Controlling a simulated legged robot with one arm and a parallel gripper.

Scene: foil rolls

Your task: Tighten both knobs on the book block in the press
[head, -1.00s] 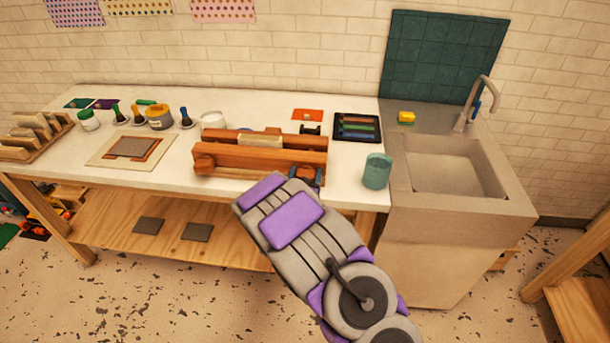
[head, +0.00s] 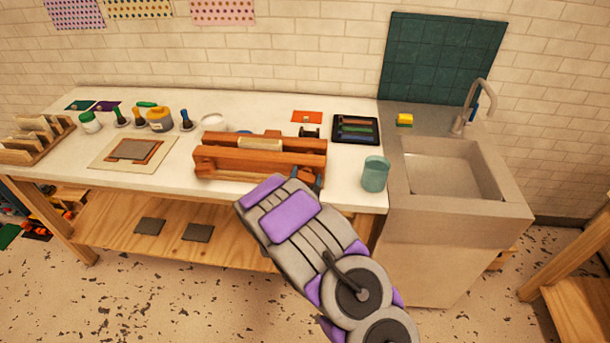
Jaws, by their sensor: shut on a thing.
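The wooden press (head: 258,160) stands on the white bench top near its front edge. A pale book block (head: 260,143) sits between its two beams. The left knob (head: 204,168) shows on the front of the press at its left end. My gripper (head: 308,178) is at the right end of the press's front, where the right knob would be. It is shut on the right knob, which is mostly hidden behind the fingers and my purple and grey arm.
A teal cup (head: 375,174) stands just right of my gripper. A dark tray (head: 356,129) with coloured bars lies behind it, and the sink (head: 452,170) is further right. A board with a brown piece (head: 133,149) lies left of the press. Jars and brushes stand behind that board.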

